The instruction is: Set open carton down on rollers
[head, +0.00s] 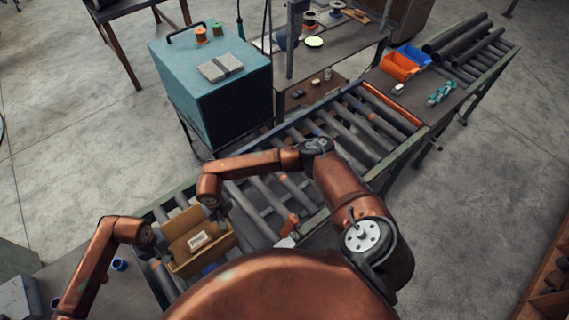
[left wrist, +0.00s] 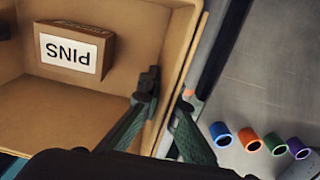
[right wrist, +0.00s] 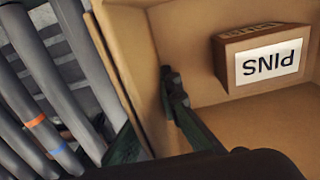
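The open carton (head: 178,225) is tan and sits at the near end of the roller conveyor (head: 262,228), level or nearly so. I cannot tell whether its base touches the rollers. A small box labelled PINS (head: 197,240) lies inside; it also shows in the left wrist view (left wrist: 72,50) and the right wrist view (right wrist: 265,58). My left gripper (left wrist: 168,92) straddles the carton's left wall, one finger inside and one outside, and appears shut on it. My right gripper (right wrist: 150,95) grips the opposite wall likewise; its outer fingertip is hidden behind the wall.
Coloured rings (left wrist: 250,138) lie on a grey surface beside the carton. An orange-handled tool (head: 290,226) lies at the conveyor's right edge. A teal cabinet (head: 215,95) stands behind. Orange (head: 400,66) and blue bins (head: 413,56) are at the far end. The middle rollers are clear.

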